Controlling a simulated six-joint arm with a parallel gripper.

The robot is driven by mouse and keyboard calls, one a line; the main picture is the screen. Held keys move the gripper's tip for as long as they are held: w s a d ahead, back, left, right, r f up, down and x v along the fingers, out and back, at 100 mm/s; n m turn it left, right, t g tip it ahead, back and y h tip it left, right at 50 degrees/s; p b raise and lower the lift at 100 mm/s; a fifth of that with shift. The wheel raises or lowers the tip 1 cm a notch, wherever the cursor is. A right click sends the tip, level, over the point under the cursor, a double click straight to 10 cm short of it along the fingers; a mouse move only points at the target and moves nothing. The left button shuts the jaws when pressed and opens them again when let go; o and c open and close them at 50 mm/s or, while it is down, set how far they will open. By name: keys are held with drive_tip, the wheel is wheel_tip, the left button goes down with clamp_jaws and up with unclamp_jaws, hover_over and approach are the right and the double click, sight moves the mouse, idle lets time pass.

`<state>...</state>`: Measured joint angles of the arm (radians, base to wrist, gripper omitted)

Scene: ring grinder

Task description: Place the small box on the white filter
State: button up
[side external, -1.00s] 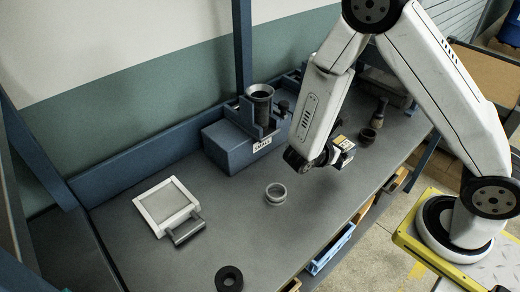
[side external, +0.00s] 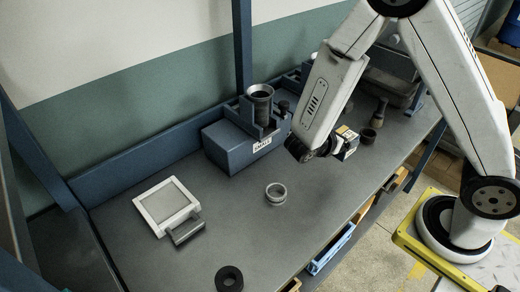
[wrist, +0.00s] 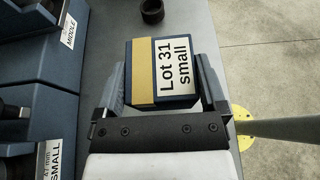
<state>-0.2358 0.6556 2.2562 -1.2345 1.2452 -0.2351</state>
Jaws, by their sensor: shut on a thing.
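The small box (wrist: 163,73) is dark blue with a tan band and a white label reading "Lot 31 small". In the wrist view it sits between the two fingers of my gripper (wrist: 166,85), which is shut on it. In the side view the box (side external: 346,141) is at the end of my gripper (side external: 338,147), over the right part of the bench; its exact height is hard to tell. The white filter (side external: 167,206), a square white frame with a grey panel and a grey handle, lies flat on the bench at the left, well away from my gripper.
A blue grinder block (side external: 230,148) with a dark funnel stands at the back middle. A light ring (side external: 276,193) lies mid-bench, and a black ring (side external: 229,279) at the front edge. A dark cup (side external: 368,136) stands right of the box. Bench around the filter is clear.

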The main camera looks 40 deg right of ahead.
drive_tip(key=shift+w+a, duration=0.1)
drive_tip(key=shift+w+a+r+n+t, duration=0.1)
drive_tip(key=shift+w+a+n+t, duration=0.1)
drive_tip(key=shift+w+n+t, duration=0.1)
drive_tip(key=w+a+r+n+t+y, duration=0.2)
drive_tip(key=w+a+n+t+y, duration=0.15)
drive_tip(key=a, duration=0.45)
drive_tip(key=w+a+r+n+t+y, duration=0.1)
drive_tip(key=w+a+n+t+y, duration=0.1)
drive_tip(key=a+n+t, duration=0.45)
drive_tip(key=w+a+r+n+t+y, duration=0.2)
drive_tip(key=w+a+n, duration=0.1)
drive_tip(key=a, duration=0.6)
drive_tip(key=s+a+r+n+t+y, duration=0.1)
drive_tip(key=a+n+y, duration=0.3)
drive_tip(key=a, duration=0.6)
drive_tip(key=shift+s+a+r+n+y, duration=0.15)
drive_tip(key=shift+s+r+n+y, duration=0.15)
drive_tip(key=shift+s+y, duration=0.65)
drive_tip(key=shift+w, duration=0.15)
